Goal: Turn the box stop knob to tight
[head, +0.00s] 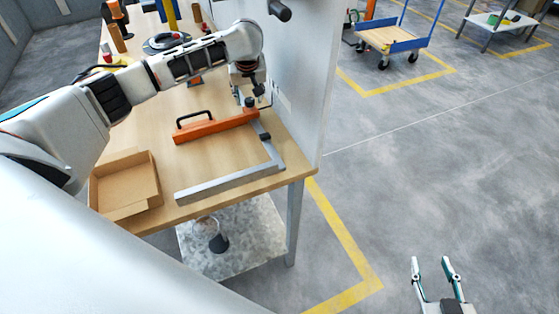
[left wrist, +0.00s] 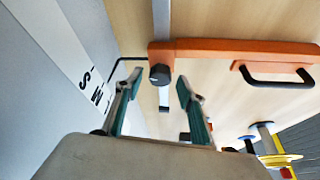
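The box stop is an orange bar (head: 215,127) with a black handle, lying across a grey metal L-shaped rail (head: 235,182) on the wooden table. Its black knob (head: 249,102) is at the bar's far right end. The knob also shows in the left wrist view (left wrist: 160,75), between the fingertips but apart from both. My left gripper (head: 247,93) is open and points down at the knob; I cannot tell whether its tips reach the knob's depth. My right gripper (head: 430,261) is open and empty, low at the right over the floor.
An open cardboard box (head: 125,184) stands at the table's front left corner. A grey-white panel (head: 300,75) rises along the table's right side, close to the left gripper. Spools and tape lie at the back. A blue cart (head: 388,40) stands on the open floor.

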